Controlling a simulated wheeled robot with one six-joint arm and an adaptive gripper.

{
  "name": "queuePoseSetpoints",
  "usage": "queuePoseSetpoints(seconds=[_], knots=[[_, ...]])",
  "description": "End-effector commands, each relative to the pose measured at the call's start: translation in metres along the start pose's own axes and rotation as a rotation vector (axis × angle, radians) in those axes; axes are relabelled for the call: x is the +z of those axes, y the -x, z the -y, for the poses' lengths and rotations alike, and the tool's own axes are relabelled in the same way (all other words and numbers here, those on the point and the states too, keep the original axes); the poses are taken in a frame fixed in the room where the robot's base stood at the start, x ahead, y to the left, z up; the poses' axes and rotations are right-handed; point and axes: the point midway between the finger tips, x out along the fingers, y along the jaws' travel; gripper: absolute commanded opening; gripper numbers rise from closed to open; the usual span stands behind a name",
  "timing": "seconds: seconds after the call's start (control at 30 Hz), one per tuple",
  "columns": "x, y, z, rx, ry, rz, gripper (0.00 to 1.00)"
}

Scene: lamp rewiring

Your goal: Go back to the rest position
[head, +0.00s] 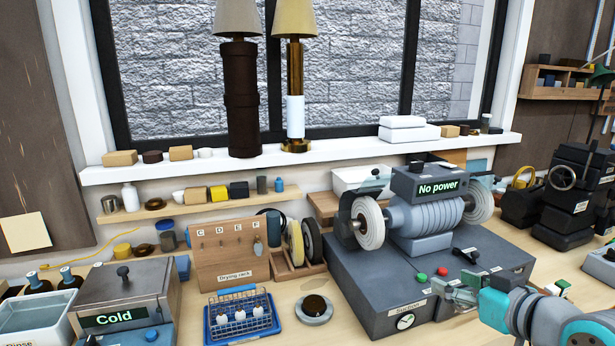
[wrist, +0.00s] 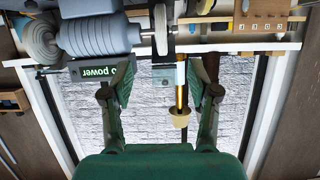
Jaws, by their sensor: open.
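My gripper (head: 445,296) shows at the lower right of the head view, in front of the grey polishing machine (head: 365,272) and near its front edge. In the wrist view my gripper (wrist: 160,88) has its two green fingers spread wide with nothing between them. That view is upside down, with the window, the machine's "No power" sign (wrist: 101,73) and a brass lamp (wrist: 181,85) beyond the fingers. I cannot tell whether the fingers touch the machine.
The machine carries a white wheel (head: 369,223) at its left. A drying rack (head: 229,255), a blue basket (head: 243,315) with white pieces and a round dish (head: 314,309) stand left of it. A "Cold" box (head: 125,297) is at the far left. Two lamps stand on the windowsill (head: 340,148).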

Motion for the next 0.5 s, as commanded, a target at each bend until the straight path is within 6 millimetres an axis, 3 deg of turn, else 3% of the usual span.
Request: queuePoseSetpoints(seconds=[0.37,0.5], knots=[[0.046,-0.016,0.010,0.020,-0.079,-0.019,0.60],[0.077,-0.023,0.017,0.039,-0.123,-0.030,0.60]])
